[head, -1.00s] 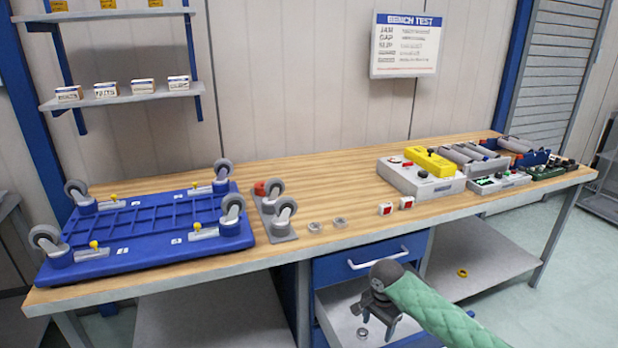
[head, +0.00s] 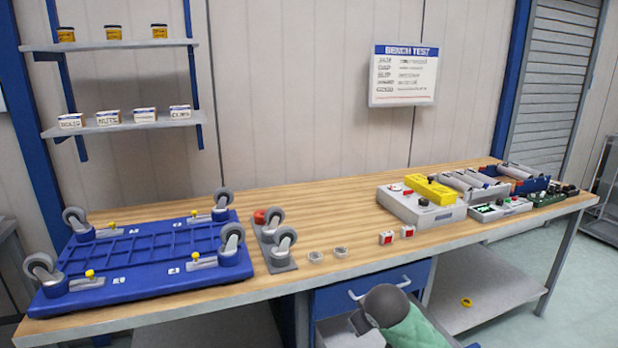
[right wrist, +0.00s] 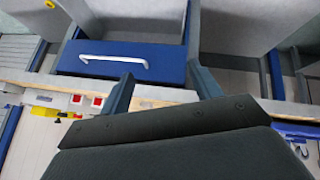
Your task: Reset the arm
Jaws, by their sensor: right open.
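My right arm shows at the bottom of the head view, a dark grey wrist part (head: 388,306) and a green sleeve, in front of the bench's blue drawer (head: 372,287). Its fingertips are hidden or out of frame there. In the right wrist view my right gripper (right wrist: 160,85) has its two fingers spread apart with nothing between them. The blue drawer front with its white handle (right wrist: 113,62) lies beyond the fingers. My left gripper is not in either view.
The wooden bench (head: 330,200) carries a blue caster platform (head: 140,245), a grey plate with casters (head: 275,245), small red-and-white blocks (head: 396,234) and a grey box with a yellow top (head: 425,200). A yellow ring (head: 466,302) lies on the lower shelf. The bench middle is clear.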

